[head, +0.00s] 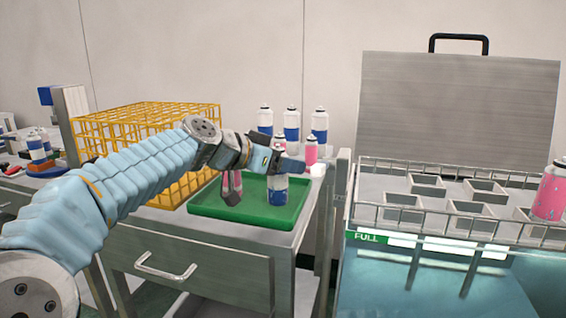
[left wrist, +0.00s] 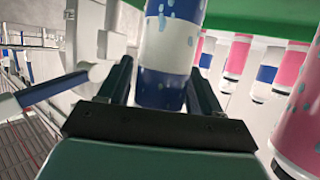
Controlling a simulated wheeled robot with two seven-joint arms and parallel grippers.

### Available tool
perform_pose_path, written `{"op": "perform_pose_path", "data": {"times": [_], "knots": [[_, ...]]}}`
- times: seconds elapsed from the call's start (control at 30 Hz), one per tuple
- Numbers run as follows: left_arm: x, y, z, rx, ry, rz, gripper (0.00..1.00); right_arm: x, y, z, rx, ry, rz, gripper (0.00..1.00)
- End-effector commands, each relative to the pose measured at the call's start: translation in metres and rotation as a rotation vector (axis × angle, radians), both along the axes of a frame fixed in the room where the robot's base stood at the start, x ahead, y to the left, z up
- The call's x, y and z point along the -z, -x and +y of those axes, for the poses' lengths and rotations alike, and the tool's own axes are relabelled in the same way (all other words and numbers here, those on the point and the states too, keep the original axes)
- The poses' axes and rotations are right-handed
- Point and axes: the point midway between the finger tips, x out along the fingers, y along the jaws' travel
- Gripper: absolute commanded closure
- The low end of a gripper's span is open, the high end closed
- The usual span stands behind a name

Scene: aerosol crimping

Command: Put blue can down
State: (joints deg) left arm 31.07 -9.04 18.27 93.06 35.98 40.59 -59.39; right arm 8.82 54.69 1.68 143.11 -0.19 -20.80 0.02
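The blue can (head: 277,190), white with blue bands, is upright below my left gripper (head: 272,163), over the green tray (head: 230,212). In the left wrist view the blue can (left wrist: 165,60) is between the two fingers of my left gripper (left wrist: 162,85), which look closed on its sides. I cannot tell whether its base touches the tray. My gripper hides its upper part in the head view. My right gripper is not in view.
Several blue and pink cans (head: 291,125) stand close behind the tray. A yellow wire basket (head: 150,125) is at its left. On the right is a wire-railed rack (head: 450,235) with square holders and a pink can (head: 550,192). The tray's front looks clear.

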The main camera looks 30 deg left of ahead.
Motion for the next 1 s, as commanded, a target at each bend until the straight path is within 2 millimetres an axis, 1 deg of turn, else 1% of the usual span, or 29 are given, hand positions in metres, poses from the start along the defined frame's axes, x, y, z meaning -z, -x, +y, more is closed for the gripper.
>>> {"op": "perform_pose_path", "data": {"times": [0.03, 0.07, 0.3, 0.43, 0.47, 0.57, 0.8, 0.9, 1.0], "knots": [[0.0, 0.0, 0.0, 0.0, 0.0, 0.0, 0.27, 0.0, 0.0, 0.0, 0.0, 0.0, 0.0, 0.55], [0.0, 0.0, 0.0, 0.0, 0.0, 0.0, 0.23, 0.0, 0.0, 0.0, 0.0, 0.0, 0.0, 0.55], [-0.001, 0.0, 0.0, 0.0, 0.0, 0.0, 0.23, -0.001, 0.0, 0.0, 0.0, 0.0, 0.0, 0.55], [-0.006, 0.001, 0.001, -0.001, -0.001, 0.0, 0.23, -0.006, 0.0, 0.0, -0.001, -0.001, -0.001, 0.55], [-0.005, 0.005, 0.002, -0.001, -0.002, -0.003, 0.23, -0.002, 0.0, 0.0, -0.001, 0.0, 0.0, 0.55], [-0.012, 0.021, 0.008, -0.003, -0.003, -0.004, 0.23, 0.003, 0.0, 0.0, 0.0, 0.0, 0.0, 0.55], [-0.034, 0.07, 0.026, -0.002, -0.001, -0.005, 0.23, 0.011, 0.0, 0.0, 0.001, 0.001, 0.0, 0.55], [-0.041, 0.086, 0.032, 0.0, -0.002, -0.004, 0.23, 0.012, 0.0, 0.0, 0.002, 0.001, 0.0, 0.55], [-0.046, 0.097, 0.036, 0.0, -0.001, -0.001, 0.23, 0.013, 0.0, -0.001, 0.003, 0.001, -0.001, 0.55]]}}
